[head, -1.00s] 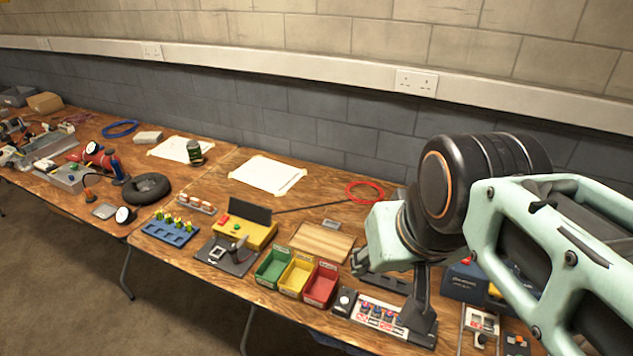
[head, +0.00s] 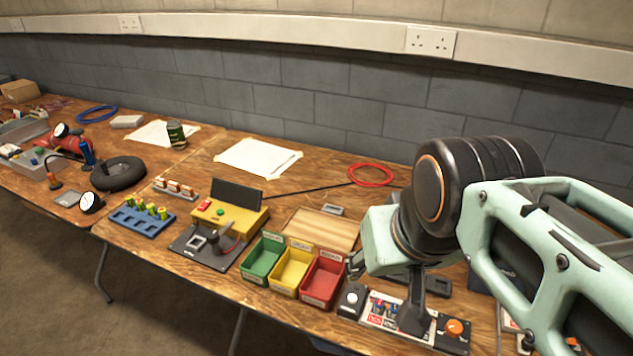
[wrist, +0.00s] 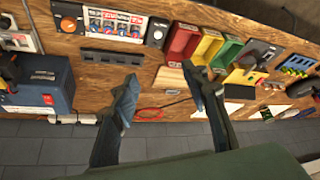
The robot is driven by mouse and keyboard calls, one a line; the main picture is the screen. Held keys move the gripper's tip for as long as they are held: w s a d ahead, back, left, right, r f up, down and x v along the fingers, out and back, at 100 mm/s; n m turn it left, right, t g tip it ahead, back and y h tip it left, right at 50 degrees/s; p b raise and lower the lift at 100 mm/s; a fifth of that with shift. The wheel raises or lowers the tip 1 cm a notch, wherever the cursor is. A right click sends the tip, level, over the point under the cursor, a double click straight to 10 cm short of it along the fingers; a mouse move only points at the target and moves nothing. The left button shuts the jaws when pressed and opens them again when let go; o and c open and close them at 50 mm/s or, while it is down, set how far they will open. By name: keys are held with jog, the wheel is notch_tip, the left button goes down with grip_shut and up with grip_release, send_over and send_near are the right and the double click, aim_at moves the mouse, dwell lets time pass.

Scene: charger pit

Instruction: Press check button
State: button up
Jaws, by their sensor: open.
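I cannot tell which control is the check button. A yellow box (head: 234,227) with a dark raised lid carries a red button (head: 204,205) and a small green button (head: 221,211). A small black box with a round white button (head: 352,298) sits left of a panel (head: 384,312) with several knobs; it also shows in the wrist view (wrist: 157,36). An orange knob (head: 454,327) is at that panel's right. My gripper (head: 386,291) is open and empty above the bench, near the panel and apart from the yellow box. Its fingers (wrist: 160,76) are spread in the wrist view.
Green (head: 262,258), yellow (head: 291,270) and red (head: 323,282) bins stand between the yellow box and the panel. A wooden board (head: 322,230) lies behind them. A blue rack (head: 140,222) and black fixture (head: 203,247) are left. A blue case (wrist: 38,82) stands near my gripper.

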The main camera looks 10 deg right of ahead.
grip_shut()
dwell(1.4)
